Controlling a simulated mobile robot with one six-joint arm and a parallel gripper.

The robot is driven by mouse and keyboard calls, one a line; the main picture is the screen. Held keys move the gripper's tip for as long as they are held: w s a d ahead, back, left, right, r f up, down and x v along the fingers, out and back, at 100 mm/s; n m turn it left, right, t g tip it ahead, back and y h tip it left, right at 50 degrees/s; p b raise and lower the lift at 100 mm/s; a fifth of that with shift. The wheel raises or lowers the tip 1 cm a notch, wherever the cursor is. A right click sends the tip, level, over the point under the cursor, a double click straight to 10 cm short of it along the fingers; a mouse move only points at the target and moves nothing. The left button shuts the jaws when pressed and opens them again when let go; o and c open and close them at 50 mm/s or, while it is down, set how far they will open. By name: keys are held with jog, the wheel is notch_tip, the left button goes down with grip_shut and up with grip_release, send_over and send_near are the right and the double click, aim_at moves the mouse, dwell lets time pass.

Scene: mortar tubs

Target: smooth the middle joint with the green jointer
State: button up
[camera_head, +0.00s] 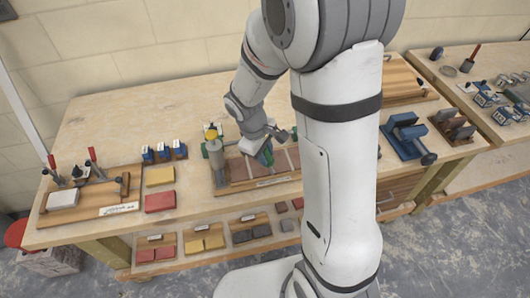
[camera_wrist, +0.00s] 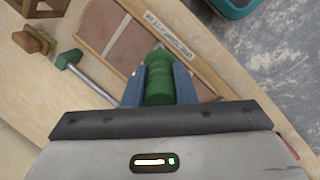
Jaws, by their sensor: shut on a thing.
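My gripper (camera_head: 262,150) is shut on the green jointer (camera_wrist: 158,84), its blue fingers on either side of the green handle in the wrist view. The jointer's metal tip points away from the gripper, over the tile board. The tile board (camera_head: 238,173) lies on the bench with reddish-brown tiles and pale joints between them; it also shows in the wrist view (camera_wrist: 98,28). The middle joint is partly hidden by the gripper and jointer, and I cannot tell whether the tip touches it.
A green-handled metal tool (camera_wrist: 68,60) lies beside the board. Red (camera_head: 160,201) and yellow (camera_head: 160,176) blocks lie further left. A blue clamp (camera_head: 407,135) stands at the right.

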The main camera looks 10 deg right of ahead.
jog(key=shift+w, duration=0.75)
jog(key=shift+w, duration=0.1)
jog(key=shift+w, duration=0.55)
jog(key=shift+w, duration=0.1)
jog(key=shift+w, duration=0.65)
jog(key=shift+w, duration=0.1)
jog(key=shift+w+f, duration=0.1)
jog(key=shift+w, duration=0.5)
